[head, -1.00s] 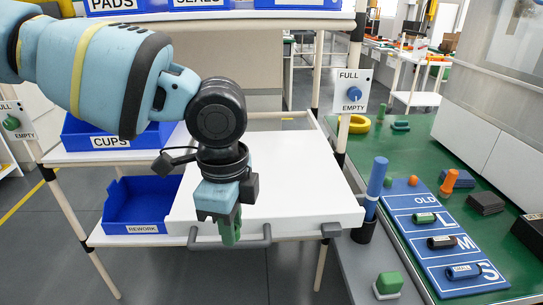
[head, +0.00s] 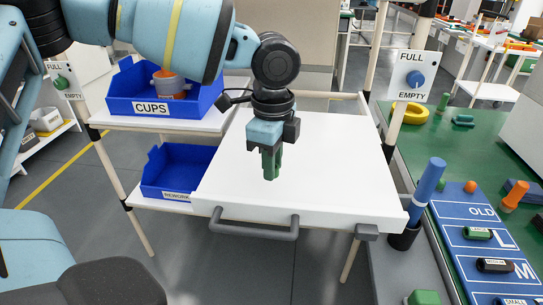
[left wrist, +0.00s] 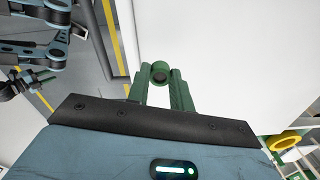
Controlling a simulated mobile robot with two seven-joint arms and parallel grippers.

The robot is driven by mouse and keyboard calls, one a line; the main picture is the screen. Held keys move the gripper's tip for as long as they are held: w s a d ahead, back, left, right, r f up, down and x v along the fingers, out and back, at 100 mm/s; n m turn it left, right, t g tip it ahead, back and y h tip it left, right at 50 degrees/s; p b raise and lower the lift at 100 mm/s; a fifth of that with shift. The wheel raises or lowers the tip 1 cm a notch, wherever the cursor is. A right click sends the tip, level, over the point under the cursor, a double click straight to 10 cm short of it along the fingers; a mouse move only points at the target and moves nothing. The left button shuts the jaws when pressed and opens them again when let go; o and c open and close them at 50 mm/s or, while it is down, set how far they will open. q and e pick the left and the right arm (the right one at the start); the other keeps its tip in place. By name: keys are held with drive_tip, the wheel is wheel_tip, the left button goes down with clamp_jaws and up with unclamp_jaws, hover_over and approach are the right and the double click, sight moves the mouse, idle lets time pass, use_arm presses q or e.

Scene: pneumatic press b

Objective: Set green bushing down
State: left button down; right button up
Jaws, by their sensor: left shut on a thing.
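My left gripper (head: 271,172) points down over the white surface (head: 330,185) of the pull-out tray with the grey handle. It is shut on the green bushing (left wrist: 160,72), whose round end with a dark bore shows between the green fingertips in the left wrist view. In the head view the bushing blends with the green fingers and is hard to make out. The fingertips appear to be low over the white surface; I cannot tell whether the bushing touches it.
Blue bins marked CUPS (head: 160,107) and REWORK (head: 160,190) stand left of the tray. At the right, a blue cylinder (head: 428,182) stands in a black holder, beside a blue labelled board (head: 465,213) with parts. The white surface around my gripper is clear.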

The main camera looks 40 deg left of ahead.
use_arm(q)
drive_tip(key=w+a, duration=0.5)
drive_tip(key=shift+w+a+f+b, duration=0.1)
drive_tip(key=shift+a+f+b, duration=0.1)
drive_tip(key=shift+f+b, duration=0.15)
use_arm(e)
drive_tip(key=shift+w+d+f, duration=0.2)
drive_tip(key=shift+w+f, duration=0.1)
drive_tip(key=shift+w, duration=0.1)
use_arm(q)
drive_tip(key=shift+f, duration=1.75)
use_arm(e)
drive_tip(key=shift+s+f, duration=0.35)
drive_tip(key=shift+s, duration=0.05)
use_arm(q)
drive_tip(key=shift+f+b, duration=0.1)
drive_tip(key=shift+b, duration=0.2)
drive_tip(key=c, duration=1.2)
unclamp_jaws()
drive_tip(key=shift+c, duration=0.2)
